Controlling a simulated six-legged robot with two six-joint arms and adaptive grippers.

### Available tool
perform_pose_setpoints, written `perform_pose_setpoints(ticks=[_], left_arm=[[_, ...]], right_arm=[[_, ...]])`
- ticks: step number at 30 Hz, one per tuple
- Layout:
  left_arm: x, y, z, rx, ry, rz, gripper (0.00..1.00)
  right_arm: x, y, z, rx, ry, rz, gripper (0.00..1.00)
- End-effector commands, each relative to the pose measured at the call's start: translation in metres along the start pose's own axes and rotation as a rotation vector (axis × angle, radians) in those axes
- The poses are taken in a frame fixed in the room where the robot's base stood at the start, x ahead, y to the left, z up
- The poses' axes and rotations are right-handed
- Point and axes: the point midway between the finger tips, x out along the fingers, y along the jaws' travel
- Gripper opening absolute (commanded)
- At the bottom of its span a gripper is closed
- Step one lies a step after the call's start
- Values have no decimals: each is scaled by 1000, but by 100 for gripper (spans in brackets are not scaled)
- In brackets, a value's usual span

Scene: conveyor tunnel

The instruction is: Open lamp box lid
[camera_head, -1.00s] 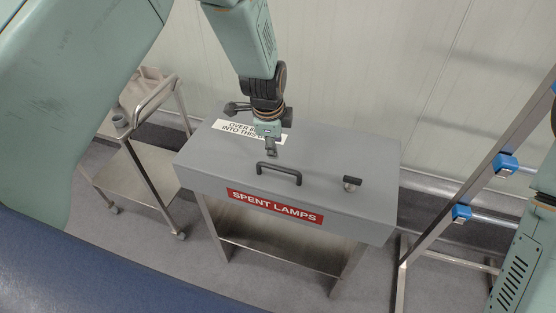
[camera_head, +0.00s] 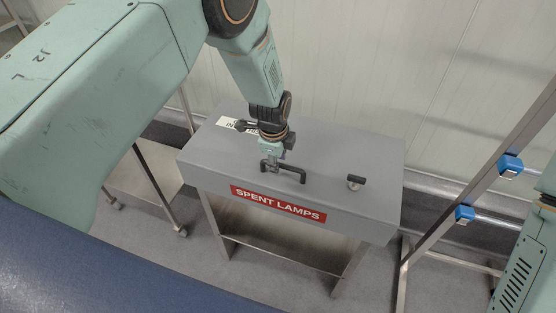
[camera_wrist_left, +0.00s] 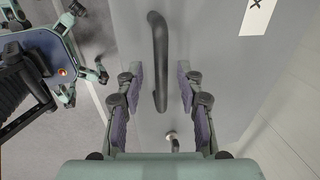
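The lamp box (camera_head: 295,235) is a grey metal box on legs with a red "SPENT LAMPS" label on its front. Its flat lid (camera_head: 335,150) is shut. A black bar handle (camera_head: 292,175) stands on the lid, and it shows upright in the left wrist view (camera_wrist_left: 158,50). My left gripper (camera_head: 270,165) points down at the handle's left part in the head view. In the left wrist view the left gripper (camera_wrist_left: 157,95) is open, with one finger on each side of the handle and gaps to both. Whether the fingertips are at the bar's height is unclear. My right gripper is not in view.
A small knob or latch (camera_head: 356,182) sits on the lid right of the handle. A white label (camera_head: 228,122) is partly hidden behind my left wrist. A metal rack with blue clamps (camera_head: 510,166) stands on the right, a steel cart (camera_head: 150,175) on the left. A pale wall is behind.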

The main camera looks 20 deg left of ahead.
Motion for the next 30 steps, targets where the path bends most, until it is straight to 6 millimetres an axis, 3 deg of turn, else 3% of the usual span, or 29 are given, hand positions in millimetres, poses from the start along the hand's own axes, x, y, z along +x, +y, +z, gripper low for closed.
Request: perform_pose_setpoints(ticks=[7,20,30], left_arm=[[1,0,0,0,0,-1,37],[0,0,0,-1,0,0,1],[0,0,-1,-1,0,0,0]], right_arm=[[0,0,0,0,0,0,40],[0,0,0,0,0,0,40],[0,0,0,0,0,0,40]])
